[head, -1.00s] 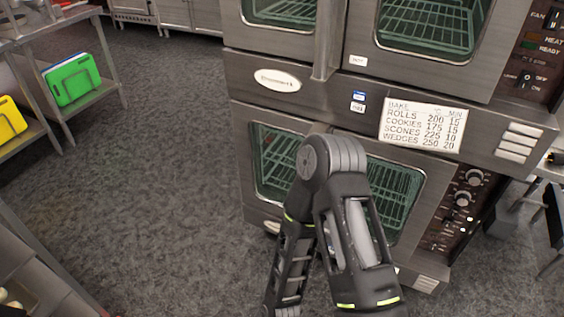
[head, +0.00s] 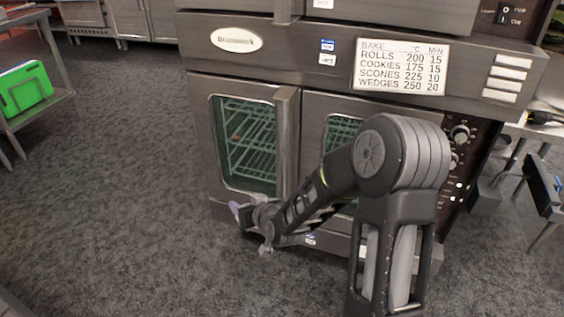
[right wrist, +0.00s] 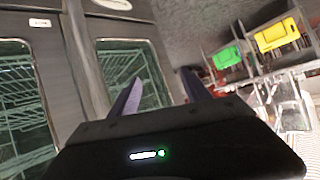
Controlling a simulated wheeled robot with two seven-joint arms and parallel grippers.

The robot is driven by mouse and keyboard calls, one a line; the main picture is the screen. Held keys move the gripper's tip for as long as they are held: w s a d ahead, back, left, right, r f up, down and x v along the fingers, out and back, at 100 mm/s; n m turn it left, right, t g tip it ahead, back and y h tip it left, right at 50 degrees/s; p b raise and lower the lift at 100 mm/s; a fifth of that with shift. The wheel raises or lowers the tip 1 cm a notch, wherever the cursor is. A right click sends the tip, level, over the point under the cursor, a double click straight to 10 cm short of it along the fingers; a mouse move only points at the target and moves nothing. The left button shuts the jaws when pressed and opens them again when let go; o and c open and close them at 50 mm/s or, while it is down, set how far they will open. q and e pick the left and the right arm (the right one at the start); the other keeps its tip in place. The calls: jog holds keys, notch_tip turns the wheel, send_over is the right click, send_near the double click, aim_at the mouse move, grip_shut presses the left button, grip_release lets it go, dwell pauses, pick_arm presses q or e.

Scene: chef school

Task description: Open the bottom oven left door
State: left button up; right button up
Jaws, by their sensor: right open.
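The bottom oven's left door (head: 202,130) is shut in the head view, with a glass window and a vertical metal handle (head: 286,140) along its right edge. In the right wrist view the left door's window (right wrist: 112,62) lies behind my fingers, and the handle (right wrist: 85,60) is left of them. My right gripper (head: 248,230) is low in front of the left door, near its bottom edge. It is open and empty, and its two fingers (right wrist: 160,90) stand apart, not around the handle. My left gripper is out of view.
The bottom right door (head: 312,110) is partly hidden by my right arm. A control panel with knobs (head: 460,134) is at the right. A rack with a green board (head: 25,88) stands at the far left. The floor left of the oven is clear.

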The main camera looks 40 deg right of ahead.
aim_at(284, 136)
jog(key=d+r+t+h+b, duration=0.1)
jog(key=d+r+b, duration=0.1)
jog(key=d+r, duration=0.2)
jog(key=d+r+t+h+b, duration=0.2)
jog(key=d+r+b, duration=0.1)
jog(key=d+r, duration=0.1)
jog(key=d+r+m+t+h+b, duration=0.1)
jog(key=d+r+h+b, duration=0.1)
jog(key=d+r, duration=0.2)
jog(key=shift+d+r+t, duration=0.2)
jog(key=shift+d, duration=0.35)
jog(key=shift+d+r+t, duration=0.15)
jog(key=shift+d+t, duration=0.05)
jog(key=shift+d, duration=0.35)
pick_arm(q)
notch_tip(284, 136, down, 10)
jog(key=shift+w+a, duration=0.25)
pick_arm(e)
jog(key=shift+d+r+h, duration=0.1)
jog(key=shift+r+h, duration=0.1)
jog(key=shift+h, duration=0.1)
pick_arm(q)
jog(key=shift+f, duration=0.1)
pick_arm(e)
jog(key=shift+w, duration=0.1)
